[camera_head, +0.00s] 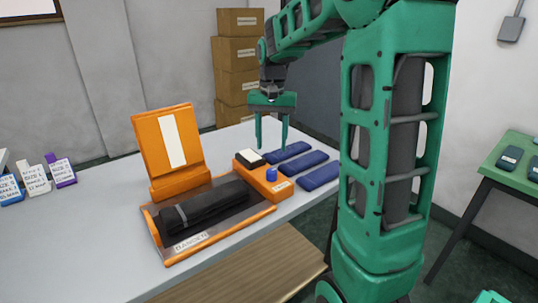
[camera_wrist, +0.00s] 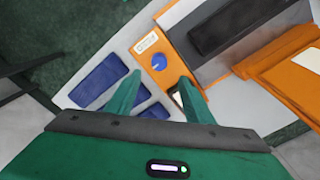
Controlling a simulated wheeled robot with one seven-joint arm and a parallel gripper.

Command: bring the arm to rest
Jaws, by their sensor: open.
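My green arm rises at the right of the head view and reaches over the grey table (camera_head: 110,240). My gripper (camera_head: 271,145) points down above the table's far part, beside the orange block with the blue knob (camera_head: 271,174). Its two fingers are apart and nothing shows between them. In the wrist view my gripper (camera_wrist: 158,95) is also open, its fingertips near the orange block's end. The gripper appears to hang above the table, clear of the things there; the exact gap is hard to tell.
An orange stand (camera_head: 150,150) is upright behind a tray with a black roll (camera_head: 205,208). Several blue pads (camera_head: 318,176) lie right of the gripper. Labelled items (camera_head: 38,180) stand at left. Boxes (camera_head: 238,50) are stacked behind. A green table (camera_head: 512,175) is at right.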

